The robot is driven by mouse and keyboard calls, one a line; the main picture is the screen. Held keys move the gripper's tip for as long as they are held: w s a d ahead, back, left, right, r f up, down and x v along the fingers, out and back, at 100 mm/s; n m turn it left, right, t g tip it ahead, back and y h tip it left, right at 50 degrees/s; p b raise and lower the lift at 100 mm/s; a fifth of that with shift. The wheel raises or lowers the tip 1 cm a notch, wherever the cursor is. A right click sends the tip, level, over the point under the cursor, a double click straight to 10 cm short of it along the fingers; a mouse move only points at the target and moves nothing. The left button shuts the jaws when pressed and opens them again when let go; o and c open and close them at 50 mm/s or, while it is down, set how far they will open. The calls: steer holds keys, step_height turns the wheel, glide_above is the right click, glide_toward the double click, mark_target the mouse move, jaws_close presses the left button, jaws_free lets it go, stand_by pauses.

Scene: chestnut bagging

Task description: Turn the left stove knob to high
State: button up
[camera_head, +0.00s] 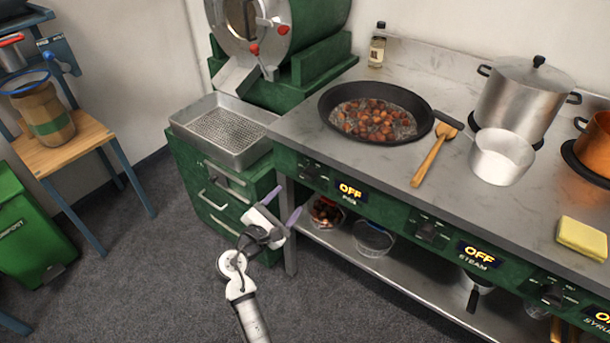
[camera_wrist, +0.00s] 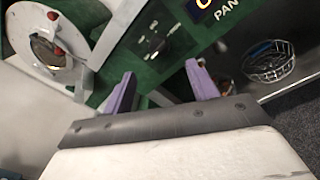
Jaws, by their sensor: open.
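The left stove knob (camera_head: 312,172) is a dark knob on the green front panel, left of a display (camera_head: 351,192) reading OFF with PAN under it. In the wrist view the knob (camera_wrist: 153,42) shows above and beyond the fingers, with part of the PAN display (camera_wrist: 205,5) at the top edge. My gripper (camera_head: 282,206) is below and left of the knob, in front of the stove's left end. Its two purple fingers (camera_wrist: 160,75) are apart with nothing between them. The gripper does not touch the knob. The knob's exact pointer setting is too small to read.
A black pan (camera_head: 331,97) of chestnuts sits above the left knob. A middle knob (camera_head: 428,230) and a right knob (camera_head: 550,294) lie along the panel. A green drawer unit (camera_head: 190,165) with a metal tray (camera_head: 185,122) stands left. A lower shelf (camera_head: 395,265) holds bowls.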

mark_target(306, 179)
steer(key=p+x, duration=0.1)
steer(key=x, duration=0.9)
steer(key=shift+w+d+r, duration=0.1)
steer(key=shift+w+d, duration=0.05)
steer(key=shift+w, duration=0.05)
steer(key=c, duration=1)
